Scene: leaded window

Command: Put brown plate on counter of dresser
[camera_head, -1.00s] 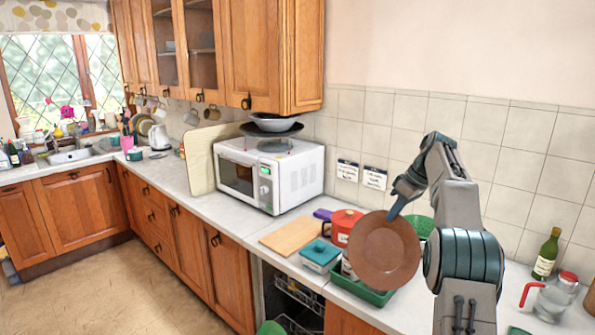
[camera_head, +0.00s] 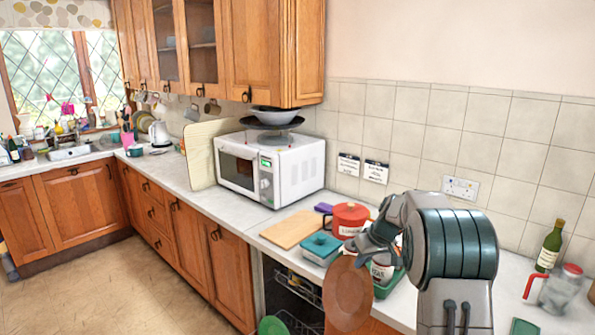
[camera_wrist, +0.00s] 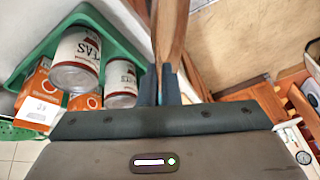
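The brown plate (camera_head: 348,293) is held by its upper rim in my gripper (camera_head: 368,248). It hangs steeply tilted in front of the counter's front edge, by the green tray. In the wrist view the brown plate (camera_wrist: 172,35) shows edge-on between the two fingers of my gripper (camera_wrist: 160,85), which are shut on it. The counter (camera_head: 400,306) runs along the wall; I cannot tell which part of it is the dresser's.
A green tray (camera_wrist: 18,75) holds cans and orange boxes. A red pot (camera_head: 350,216), a teal box (camera_head: 321,246) and a wooden board (camera_head: 290,230) stand close by. A glass jug (camera_head: 560,288) and a bottle (camera_head: 549,247) are at right. The dishwasher (camera_head: 290,290) below is open.

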